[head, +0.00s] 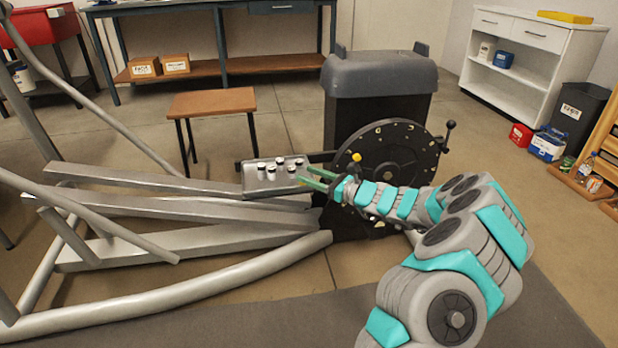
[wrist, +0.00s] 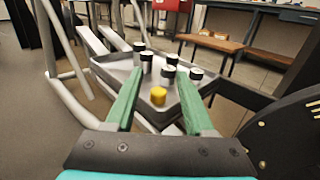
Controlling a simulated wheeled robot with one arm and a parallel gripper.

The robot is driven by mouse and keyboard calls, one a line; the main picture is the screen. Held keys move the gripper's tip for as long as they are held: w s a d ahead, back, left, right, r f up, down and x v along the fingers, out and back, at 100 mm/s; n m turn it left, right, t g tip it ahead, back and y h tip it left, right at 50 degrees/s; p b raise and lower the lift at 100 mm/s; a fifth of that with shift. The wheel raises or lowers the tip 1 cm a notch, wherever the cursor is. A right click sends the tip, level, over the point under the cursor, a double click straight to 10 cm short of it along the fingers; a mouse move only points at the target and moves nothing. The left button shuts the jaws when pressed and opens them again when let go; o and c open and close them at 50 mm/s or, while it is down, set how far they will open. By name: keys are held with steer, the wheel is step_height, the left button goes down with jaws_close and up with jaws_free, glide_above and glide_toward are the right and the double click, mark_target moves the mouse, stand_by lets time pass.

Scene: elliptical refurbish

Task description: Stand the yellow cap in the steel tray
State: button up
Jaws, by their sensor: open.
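The yellow cap (wrist: 158,95) shows in the wrist view between the two green fingers of my gripper (wrist: 158,100), and it looks upright in the near part of the steel tray (wrist: 113,72). Whether it rests on the tray floor is hard to tell. My gripper is open, with a gap on both sides of the cap. In the head view my gripper (head: 307,175) reaches over the right edge of the steel tray (head: 256,184), and I cannot make out the cap there. Several small black-and-white caps (wrist: 167,76) stand in the tray just beyond the yellow one.
A large dark flywheel (head: 400,150) with a crank stands right of the tray, with a yellow knob-like piece (head: 356,157) near it. Grey machine rails (head: 170,207) run left of the tray. A brown-topped stool (head: 212,102) stands behind.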

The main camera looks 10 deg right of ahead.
steer(key=v, duration=1.1)
steer(key=s+a+r+n+g+y, duration=0.1)
steer(key=s+a+r+n+g, duration=0.35)
steer(key=a, duration=0.35)
steer(key=s+a+r+n+g+y, duration=0.2)
steer(key=s+a+r+n+g, duration=0.1)
steer(key=s+a+n, duration=0.4)
steer(key=s+a+r+n+g+h, duration=0.1)
steer(key=s+a+n+g+h, duration=0.2)
steer(key=s+a+n+g, duration=0.45)
steer(key=s+f+n+h, duration=0.2)
steer(key=s+h, duration=0.1)
steer(key=s, duration=0.5)
steer(key=s+f+n+h, duration=0.2)
steer(key=s+h, duration=0.1)
steer(key=s, duration=0.5)
steer(key=s+d+f+n+h, duration=0.1)
steer(key=s+d+n+h, duration=0.3)
steer(key=s+d, duration=0.7)
steer(key=d+h, duration=0.2)
steer(key=shift+s+d+f+h, duration=0.15)
steer(key=shift+d+f+h, duration=0.15)
steer(key=shift+h, duration=0.1)
